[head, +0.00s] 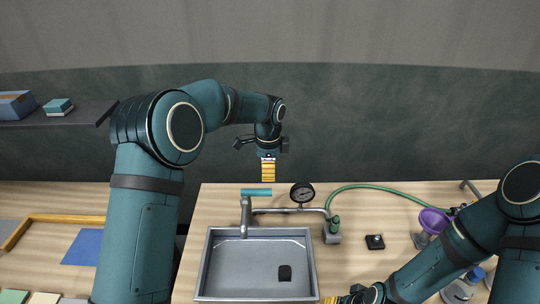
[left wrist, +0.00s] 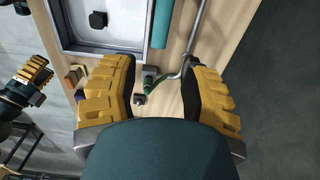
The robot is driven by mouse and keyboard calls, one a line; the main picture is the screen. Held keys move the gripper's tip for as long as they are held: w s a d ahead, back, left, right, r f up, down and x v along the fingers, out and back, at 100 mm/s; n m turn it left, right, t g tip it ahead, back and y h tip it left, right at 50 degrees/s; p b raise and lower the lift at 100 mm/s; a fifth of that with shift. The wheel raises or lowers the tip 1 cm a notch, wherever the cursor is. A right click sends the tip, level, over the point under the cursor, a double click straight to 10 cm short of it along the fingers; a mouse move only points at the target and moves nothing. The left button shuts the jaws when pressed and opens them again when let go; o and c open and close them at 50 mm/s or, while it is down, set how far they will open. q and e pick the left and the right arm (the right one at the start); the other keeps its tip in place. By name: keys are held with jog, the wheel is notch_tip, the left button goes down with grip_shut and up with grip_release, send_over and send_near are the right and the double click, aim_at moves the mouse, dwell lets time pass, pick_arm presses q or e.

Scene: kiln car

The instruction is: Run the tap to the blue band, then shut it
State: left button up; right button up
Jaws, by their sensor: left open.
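The tap has a grey spout (head: 245,217) over the sink and a teal lever (head: 257,192) on top, lying crosswise. The lever also shows in the left wrist view (left wrist: 162,22). I see no water running from the spout. The sink (head: 204,270) looks empty apart from a dark square (head: 285,273) on its floor; no blue band is discernible. My left gripper (head: 268,178) is open and empty, pointing down above and behind the lever, apart from it. Its yellow fingers (left wrist: 160,95) frame the wrist view. My right gripper (head: 345,299) is low at the sink's right front, its fingers partly cut off.
A round gauge (head: 302,193) stands on the pipe right of the tap. A green hose (head: 390,190) runs right from a valve block (head: 332,232). A black box (head: 375,242) and purple funnel (head: 434,220) are further right. A yellow frame (head: 60,218) lies left.

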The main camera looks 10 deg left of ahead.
aim_at(268, 190)
pick_arm(q)
jog(key=shift+w, duration=0.15)
jog(key=shift+s+a+f, duration=0.1)
jog(key=shift+s+f, duration=0.25)
jog(key=shift+f, duration=0.35)
notch_tip(268, 190, down, 2)
jog(key=shift+w+f, duration=0.1)
jog(key=shift+w, duration=0.05)
jog(key=shift+f, duration=0.5)
jog(key=shift+f+b, duration=1.1)
jog(key=shift+f, duration=0.45)
jog(key=shift+f+b, duration=0.3)
jog(key=shift+f, duration=0.25)
grip_shut()
